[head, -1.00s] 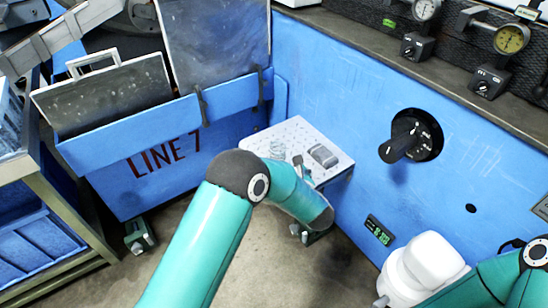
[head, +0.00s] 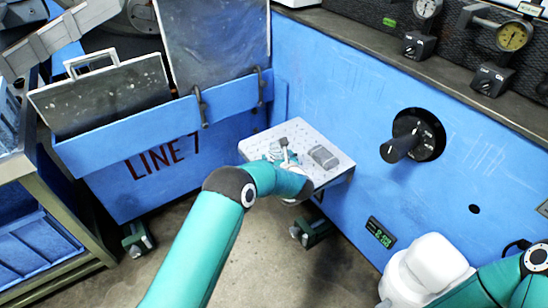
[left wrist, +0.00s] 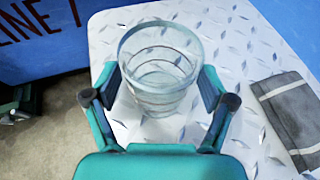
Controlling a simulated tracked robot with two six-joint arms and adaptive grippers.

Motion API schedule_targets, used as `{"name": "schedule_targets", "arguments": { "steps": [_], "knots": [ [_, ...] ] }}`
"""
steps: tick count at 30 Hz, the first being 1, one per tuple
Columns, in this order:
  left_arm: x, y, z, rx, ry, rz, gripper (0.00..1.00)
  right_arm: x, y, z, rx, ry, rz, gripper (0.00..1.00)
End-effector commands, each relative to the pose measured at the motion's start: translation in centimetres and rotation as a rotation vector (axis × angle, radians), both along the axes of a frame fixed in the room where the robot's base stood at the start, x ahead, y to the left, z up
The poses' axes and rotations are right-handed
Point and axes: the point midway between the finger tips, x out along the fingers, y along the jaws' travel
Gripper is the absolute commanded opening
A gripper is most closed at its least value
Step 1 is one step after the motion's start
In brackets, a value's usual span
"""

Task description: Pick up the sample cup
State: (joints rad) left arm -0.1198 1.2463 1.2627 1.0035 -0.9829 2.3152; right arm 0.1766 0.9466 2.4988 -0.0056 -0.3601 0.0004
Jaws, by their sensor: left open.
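The sample cup is a clear, ribbed glass cup (left wrist: 160,72) standing upright on a small diamond-plate shelf (left wrist: 225,35). My left gripper (left wrist: 158,84) is open, with one finger on each side of the cup's near part. I cannot tell whether either finger touches the glass. In the head view my left gripper (head: 285,151) is small and partly hidden by my own arm, over the shelf (head: 310,133). The cup is hard to make out there. My right gripper is out of the picture.
A grey folded cloth or pad with a light stripe (head: 323,157) lies on the shelf right of the cup. The blue machine wall (head: 345,100) with a black knob (head: 414,138) rises behind the shelf. A blue LINE 7 bin (head: 150,165) stands left.

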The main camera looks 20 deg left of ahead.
Motion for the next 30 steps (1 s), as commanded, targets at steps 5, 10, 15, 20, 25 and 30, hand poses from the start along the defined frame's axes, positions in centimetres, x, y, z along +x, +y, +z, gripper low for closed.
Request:
{"name": "schedule_targets", "arguments": {
  "steps": [5,10,15,20,25,30],
  "knots": [
    [0.19,0.16,-0.09,0.000,0.000,0.000,0.83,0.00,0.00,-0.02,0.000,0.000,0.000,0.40],
    [0.17,0.16,-0.07,0.000,0.000,0.000,0.70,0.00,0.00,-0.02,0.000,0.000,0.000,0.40],
    [0.16,0.17,-0.06,0.000,0.000,0.001,0.41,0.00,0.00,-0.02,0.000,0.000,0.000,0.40],
    [0.15,0.19,-0.04,0.000,0.000,0.001,0.23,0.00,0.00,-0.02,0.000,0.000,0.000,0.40],
    [0.15,0.20,-0.02,0.000,0.000,0.001,0.23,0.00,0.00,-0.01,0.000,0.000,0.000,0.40],
    [0.19,0.21,0.57,-0.001,-0.002,0.002,0.23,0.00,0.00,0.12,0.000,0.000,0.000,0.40]
  ]
}}
